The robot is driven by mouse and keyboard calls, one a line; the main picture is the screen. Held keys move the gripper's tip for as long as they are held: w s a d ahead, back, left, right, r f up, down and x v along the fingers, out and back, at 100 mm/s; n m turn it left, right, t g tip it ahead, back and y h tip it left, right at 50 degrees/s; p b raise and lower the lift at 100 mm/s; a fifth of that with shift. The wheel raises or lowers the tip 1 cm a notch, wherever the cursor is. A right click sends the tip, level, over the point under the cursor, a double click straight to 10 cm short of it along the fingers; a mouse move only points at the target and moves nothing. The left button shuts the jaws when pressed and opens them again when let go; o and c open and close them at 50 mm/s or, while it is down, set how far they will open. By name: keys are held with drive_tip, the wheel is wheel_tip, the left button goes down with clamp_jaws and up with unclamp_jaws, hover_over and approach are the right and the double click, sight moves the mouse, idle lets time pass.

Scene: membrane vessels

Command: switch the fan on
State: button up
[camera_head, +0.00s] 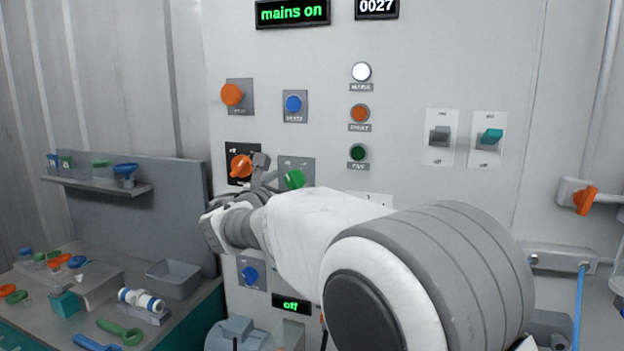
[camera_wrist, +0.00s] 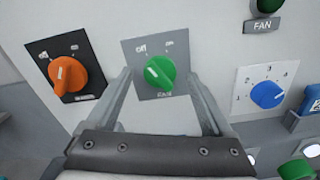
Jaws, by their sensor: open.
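The green rotary knob (camera_wrist: 160,72) sits on a grey plate with "off" marked at upper left and another mark, probably "on", at upper right. Its ridge seems to lean toward "off". The knob also shows in the head view (camera_head: 294,180), partly behind my arm. My gripper (camera_wrist: 160,84) is open and empty, with one finger on each side of the knob in the wrist view. I cannot tell whether the fingers touch it. In the head view my gripper (camera_head: 262,172) is near the panel, left of the knob. The FAN lamp (camera_head: 358,152) is dark green and looks unlit.
An orange knob (camera_wrist: 68,74) is close on the left, and a blue numbered dial (camera_wrist: 267,94) is on the right. Displays read "mains on" (camera_head: 292,12) and "off" (camera_head: 291,305). Two lever switches (camera_head: 440,136) (camera_head: 489,138) are further right. A cluttered bench (camera_head: 185,318) stands at left.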

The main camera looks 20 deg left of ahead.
drive_tip(key=shift+w, duration=0.7)
clamp_jaws()
